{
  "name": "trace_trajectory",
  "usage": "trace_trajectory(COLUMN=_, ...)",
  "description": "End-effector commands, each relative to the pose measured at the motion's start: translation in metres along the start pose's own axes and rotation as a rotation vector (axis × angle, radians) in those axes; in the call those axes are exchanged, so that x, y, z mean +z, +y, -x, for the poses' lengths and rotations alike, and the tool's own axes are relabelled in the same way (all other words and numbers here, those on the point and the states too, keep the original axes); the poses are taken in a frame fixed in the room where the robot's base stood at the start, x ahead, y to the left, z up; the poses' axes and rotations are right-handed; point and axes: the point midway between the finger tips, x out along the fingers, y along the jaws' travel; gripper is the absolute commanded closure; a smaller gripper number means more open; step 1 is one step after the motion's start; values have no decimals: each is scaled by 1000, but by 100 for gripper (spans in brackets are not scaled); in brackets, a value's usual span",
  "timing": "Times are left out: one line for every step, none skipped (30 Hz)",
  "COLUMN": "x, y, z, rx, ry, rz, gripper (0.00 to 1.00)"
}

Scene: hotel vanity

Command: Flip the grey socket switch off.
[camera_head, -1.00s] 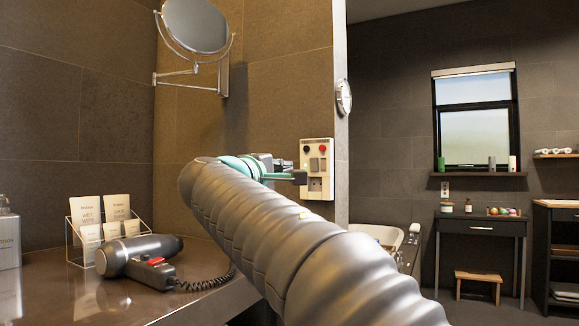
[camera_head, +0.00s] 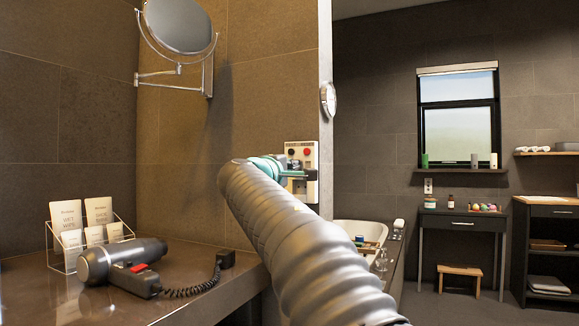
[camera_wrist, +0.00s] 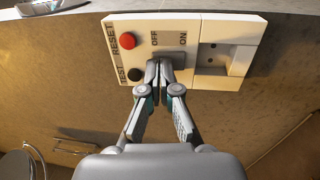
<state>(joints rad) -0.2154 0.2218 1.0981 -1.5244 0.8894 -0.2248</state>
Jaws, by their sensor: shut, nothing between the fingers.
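The cream wall panel (camera_head: 303,152) is on the tiled wall in the head view, partly behind my gripper (camera_head: 291,174). In the wrist view the panel (camera_wrist: 119,27) carries a red RESET button (camera_wrist: 127,40), a black TEST button (camera_wrist: 134,75), OFF and ON labels, and a socket recess (camera_wrist: 216,56). The grey socket switch (camera_wrist: 178,59) lies below the labels and is mostly hidden by my fingertips. My gripper (camera_wrist: 160,73) is shut and empty, its tips at the switch. I cannot tell whether they touch it or which way it is set.
A round mirror (camera_head: 180,24) on a bracket hangs above. The wall's edge is just right of the panel, with a bathtub (camera_head: 358,231) beyond.

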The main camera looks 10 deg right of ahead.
Motion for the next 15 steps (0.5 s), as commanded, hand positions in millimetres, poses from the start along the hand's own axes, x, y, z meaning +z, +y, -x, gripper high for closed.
trace_trajectory(x=0, y=0, z=0, rx=0, ry=0, rz=0, gripper=100)
trace_trajectory(x=0, y=0, z=0, rx=0, ry=0, rz=0, gripper=100)
trace_trajectory(x=0, y=0, z=0, rx=0, ry=0, rz=0, gripper=100)
trace_trajectory(x=0, y=0, z=0, rx=0, ry=0, rz=0, gripper=100)
trace_trajectory(x=0, y=0, z=0, rx=0, ry=0, rz=0, gripper=100)
trace_trajectory(x=0, y=0, z=0, rx=0, ry=0, rz=0, gripper=100)
trace_trajectory(x=0, y=1, z=-2, rx=0, ry=0, rz=0, gripper=100)
trace_trajectory(x=0, y=2, z=-4, rx=0, ry=-1, rz=0, gripper=100)
trace_trajectory(x=0, y=3, z=-8, rx=0, ry=-1, rz=0, gripper=100)
trace_trajectory(x=0, y=2, z=-6, rx=1, ry=1, rz=0, gripper=100)
trace_trajectory(x=0, y=2, z=-6, rx=1, ry=1, rz=0, gripper=100)
trace_trajectory(x=0, y=2, z=-6, rx=1, ry=1, rz=0, gripper=100)
trace_trajectory(x=0, y=2, z=-6, rx=1, ry=1, rz=0, gripper=100)
trace_trajectory(x=0, y=2, z=-6, rx=1, ry=0, rz=0, gripper=100)
trace_trajectory(x=0, y=2, z=-6, rx=0, ry=-1, rz=0, gripper=100)
